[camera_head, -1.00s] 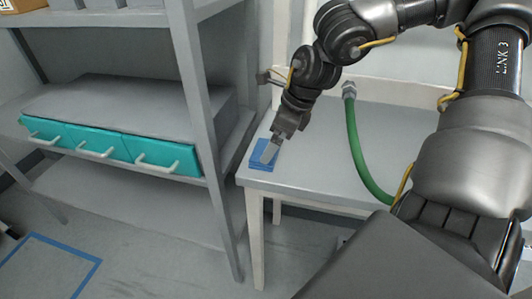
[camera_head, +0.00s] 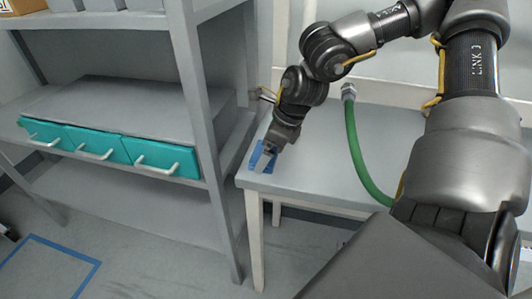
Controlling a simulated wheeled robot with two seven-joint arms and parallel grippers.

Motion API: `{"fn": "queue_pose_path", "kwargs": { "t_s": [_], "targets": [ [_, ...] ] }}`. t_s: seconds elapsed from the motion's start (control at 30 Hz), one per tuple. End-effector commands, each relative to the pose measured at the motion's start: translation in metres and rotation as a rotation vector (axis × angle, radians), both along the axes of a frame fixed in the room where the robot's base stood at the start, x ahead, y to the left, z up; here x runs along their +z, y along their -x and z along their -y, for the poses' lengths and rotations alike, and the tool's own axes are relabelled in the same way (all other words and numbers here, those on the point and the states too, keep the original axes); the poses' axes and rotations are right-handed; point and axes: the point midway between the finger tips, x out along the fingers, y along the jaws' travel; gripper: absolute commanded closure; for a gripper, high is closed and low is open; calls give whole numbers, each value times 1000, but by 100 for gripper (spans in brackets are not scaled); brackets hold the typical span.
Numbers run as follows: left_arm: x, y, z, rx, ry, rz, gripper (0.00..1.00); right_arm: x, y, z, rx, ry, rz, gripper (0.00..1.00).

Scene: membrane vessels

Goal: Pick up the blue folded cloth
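The blue folded cloth (camera_head: 254,153) lies on the grey table top near its front left corner. My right gripper (camera_head: 262,162) reaches down from the upper right, with its fingers at the cloth and covering part of it. Blue shows on both sides of the fingers. The fingers are too small and too close to the cloth to tell whether they are open or shut, or whether they grip it. My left gripper is not in view.
A grey table (camera_head: 310,180) stands beside a grey shelf unit (camera_head: 192,95). The shelf holds teal drawers (camera_head: 95,146) with pale handles. A green hose (camera_head: 357,150) runs from a grey fitting down across the table, right of the gripper.

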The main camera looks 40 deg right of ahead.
Motion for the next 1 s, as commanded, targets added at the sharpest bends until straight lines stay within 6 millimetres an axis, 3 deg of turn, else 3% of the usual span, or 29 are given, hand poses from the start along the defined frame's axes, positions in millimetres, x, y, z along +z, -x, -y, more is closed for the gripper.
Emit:
{"fn": "queue_pose_path", "kwargs": {
  "t_s": [0.17,0.33,0.7,1.0],
  "targets": [
    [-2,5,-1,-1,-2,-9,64,5,0,0,1,0,2,32],
    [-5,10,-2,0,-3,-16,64,26,-1,0,1,1,5,32],
    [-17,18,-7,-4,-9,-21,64,124,-1,0,-1,1,7,32],
    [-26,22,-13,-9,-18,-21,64,172,-1,0,0,1,2,32]
  ]
}}
